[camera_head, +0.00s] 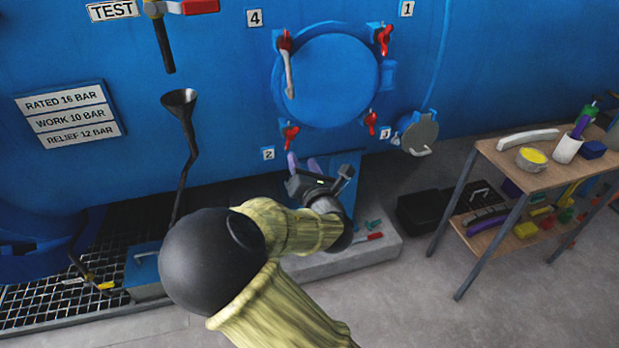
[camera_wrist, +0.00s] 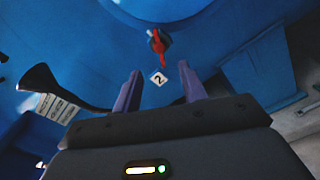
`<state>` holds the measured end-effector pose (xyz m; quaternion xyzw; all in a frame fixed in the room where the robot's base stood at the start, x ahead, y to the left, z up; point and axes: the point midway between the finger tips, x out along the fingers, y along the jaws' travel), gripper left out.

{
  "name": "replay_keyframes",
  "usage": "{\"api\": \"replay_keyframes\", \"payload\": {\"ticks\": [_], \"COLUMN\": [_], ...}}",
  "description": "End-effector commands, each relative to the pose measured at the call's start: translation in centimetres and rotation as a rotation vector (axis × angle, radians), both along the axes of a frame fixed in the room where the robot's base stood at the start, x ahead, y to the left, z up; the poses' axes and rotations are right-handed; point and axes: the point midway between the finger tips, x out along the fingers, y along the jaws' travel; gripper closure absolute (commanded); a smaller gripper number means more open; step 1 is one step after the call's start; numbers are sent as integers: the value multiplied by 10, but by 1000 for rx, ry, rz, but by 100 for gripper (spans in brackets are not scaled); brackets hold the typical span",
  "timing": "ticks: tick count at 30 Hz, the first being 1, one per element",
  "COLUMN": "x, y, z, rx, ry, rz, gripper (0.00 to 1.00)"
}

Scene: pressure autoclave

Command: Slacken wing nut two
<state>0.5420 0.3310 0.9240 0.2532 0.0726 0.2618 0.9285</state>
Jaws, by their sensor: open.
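Wing nut two (camera_head: 290,136) is red and sits at the lower left rim of the round blue hatch (camera_head: 331,80), beside the label 2 (camera_head: 267,153). In the wrist view the wing nut (camera_wrist: 158,42) is beyond the fingers, with its label 2 (camera_wrist: 159,78) just below it. My gripper (camera_head: 303,163) is open and empty, below and slightly right of the wing nut in the head view. In the wrist view my gripper's purple fingers (camera_wrist: 163,92) stand apart, with the nut ahead of the gap between them and not touched.
Other red wing nuts sit at label 4 (camera_head: 285,42), label 1 (camera_head: 384,40) and label 3 (camera_head: 371,122). A black funnel (camera_head: 179,98) with a pipe is on the left. A wooden table (camera_head: 545,170) stands farther right.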

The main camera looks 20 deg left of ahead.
Motion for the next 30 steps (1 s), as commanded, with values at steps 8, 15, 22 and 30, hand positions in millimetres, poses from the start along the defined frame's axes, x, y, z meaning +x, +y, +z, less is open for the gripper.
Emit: {"api": "replay_keyframes", "payload": {"ticks": [8, 15, 22, 30], "x": [-36, -43, -43, -33], "y": [-22, -26, -26, -44], "z": [0, 0, 0, -9], "rx": [0, 0, 0, 54], "ry": [2, 1, 1, 81], "rz": [0, 1, 1, -57], "gripper": [58, 58, 58, 58]}}
